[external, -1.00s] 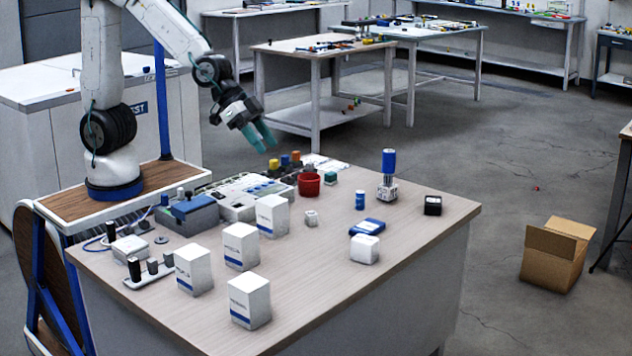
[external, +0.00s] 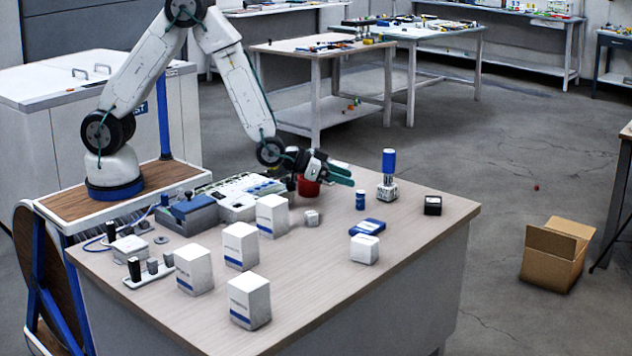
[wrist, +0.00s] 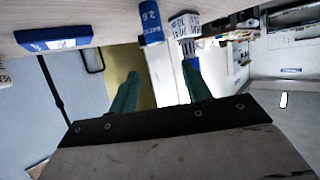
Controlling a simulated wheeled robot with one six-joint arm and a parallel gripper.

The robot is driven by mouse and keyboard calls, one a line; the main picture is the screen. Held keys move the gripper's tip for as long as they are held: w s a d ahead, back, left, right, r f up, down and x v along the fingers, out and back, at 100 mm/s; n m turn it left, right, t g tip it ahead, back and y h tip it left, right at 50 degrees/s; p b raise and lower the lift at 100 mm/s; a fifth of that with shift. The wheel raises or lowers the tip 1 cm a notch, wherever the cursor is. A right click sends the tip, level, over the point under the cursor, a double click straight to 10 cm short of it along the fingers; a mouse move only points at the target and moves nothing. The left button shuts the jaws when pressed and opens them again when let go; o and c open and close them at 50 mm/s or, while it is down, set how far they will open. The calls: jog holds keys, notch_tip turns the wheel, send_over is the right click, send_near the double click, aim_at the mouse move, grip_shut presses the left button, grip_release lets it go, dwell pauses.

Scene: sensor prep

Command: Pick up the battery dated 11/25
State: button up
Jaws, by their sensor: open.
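My gripper (external: 343,175) is open and empty, held low over the back of the table beside the red cup, its fingers pointing right. A small blue cylinder (external: 360,200) stands upright just beyond and below the fingertips. In the wrist view a blue cylinder (wrist: 150,22) marked "3.6" is at the top, between and above the green fingers (wrist: 160,88). A taller blue cylinder (external: 389,162) stands on a white printed base (external: 387,191) farther right. White pieces with printed figures (wrist: 184,25) show in the wrist view. I cannot read a date of 11/25 on any of them.
A red cup (external: 308,187) is partly hidden by my gripper. A blue flat box (external: 367,226), a white cube (external: 364,249) and a black box (external: 432,205) lie on the right. Several white boxes (external: 240,246) stand at the front left. The table's front right is bare.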

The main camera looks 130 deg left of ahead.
aim_at(357, 192)
notch_tip(357, 192, down, 3)
jog(key=shift+f, duration=0.1)
jog(key=shift+x, duration=1.1)
jog(key=shift+w+a+f, duration=0.15)
jog(key=shift+w+a, duration=0.1)
jog(key=shift+w, duration=0.05)
grip_shut()
